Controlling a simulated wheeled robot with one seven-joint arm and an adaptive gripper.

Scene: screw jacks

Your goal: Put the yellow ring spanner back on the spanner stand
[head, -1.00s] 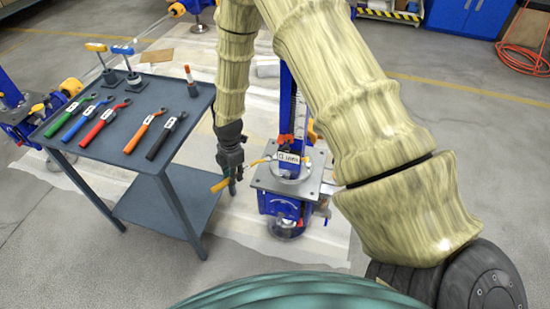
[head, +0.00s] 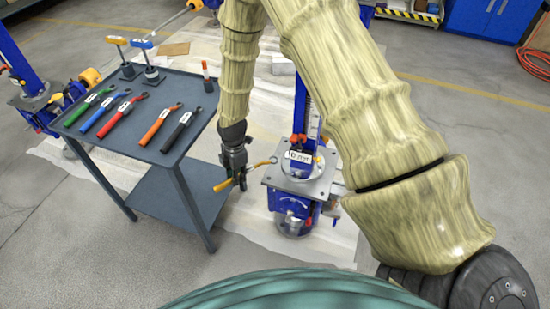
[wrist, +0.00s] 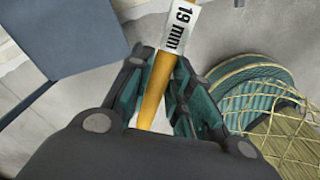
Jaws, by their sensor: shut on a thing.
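My gripper (head: 238,180) is shut on the yellow ring spanner (head: 224,186), between the grey table and the blue screw jack (head: 292,190). The spanner runs through the jaws, its ring end pointing right, towards the jack top; I cannot tell if they touch. In the wrist view the yellow handle (wrist: 155,92) lies between the fingers, with a white "19 mm" label (wrist: 180,25). The grey two-level table (head: 150,170), seemingly the spanner stand, holds green (head: 88,103), blue (head: 95,115), red (head: 120,117), orange (head: 158,127) and black (head: 180,130) spanners. A wider bare gap lies between red and orange.
Two T-handled tools with orange (head: 116,41) and blue (head: 141,45) handles stand at the table's back. A red-and-white stick (head: 206,76) stands at its back right corner. Another jack (head: 35,80) is at the left. Open floor lies in front of the table.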

